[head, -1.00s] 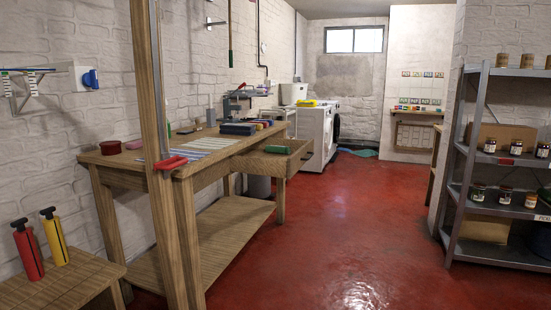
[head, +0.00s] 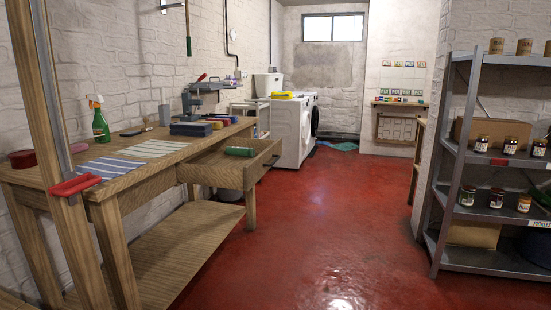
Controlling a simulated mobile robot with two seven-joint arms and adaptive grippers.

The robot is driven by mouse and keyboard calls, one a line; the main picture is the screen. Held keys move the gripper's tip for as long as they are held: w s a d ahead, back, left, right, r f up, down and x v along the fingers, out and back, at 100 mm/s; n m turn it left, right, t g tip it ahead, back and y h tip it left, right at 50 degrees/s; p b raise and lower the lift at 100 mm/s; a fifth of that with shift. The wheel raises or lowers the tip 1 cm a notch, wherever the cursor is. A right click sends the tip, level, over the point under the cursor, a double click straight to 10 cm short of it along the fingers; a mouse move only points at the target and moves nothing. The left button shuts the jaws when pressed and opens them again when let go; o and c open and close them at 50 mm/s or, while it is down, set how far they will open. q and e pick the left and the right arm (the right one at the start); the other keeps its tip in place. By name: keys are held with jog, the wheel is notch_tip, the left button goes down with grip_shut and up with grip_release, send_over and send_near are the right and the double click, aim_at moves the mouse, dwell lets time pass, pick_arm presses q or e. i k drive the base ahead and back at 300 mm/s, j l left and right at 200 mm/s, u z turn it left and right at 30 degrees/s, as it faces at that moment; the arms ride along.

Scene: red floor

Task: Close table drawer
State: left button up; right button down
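The wooden table (head: 155,195) stands along the left wall. Its drawer (head: 262,163) is pulled open toward the right, out over the floor. A green object (head: 239,151) lies inside the drawer. The drawer's front has a dark handle. Neither of my grippers shows in the head view.
A wooden post (head: 52,130) with a red-handled tool (head: 75,185) stands close at left. A metal shelf (head: 480,170) with jars is at right. The red floor (head: 330,220) between table and shelf is clear. White washing machines (head: 292,130) stand beyond the table.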

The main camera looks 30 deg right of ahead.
aim_at(229, 157)
jog(key=i+l, duration=0.15)
jog(key=l, duration=0.2)
jog(key=i+l, duration=0.2)
jog(key=l, duration=0.15)
jog(key=i+l+u, duration=0.1)
jog(key=l, duration=0.25)
jog(key=i+l, duration=0.4)
jog(key=l, duration=0.3)
jog(key=i+l+u, duration=0.1)
jog(key=l, duration=0.25)
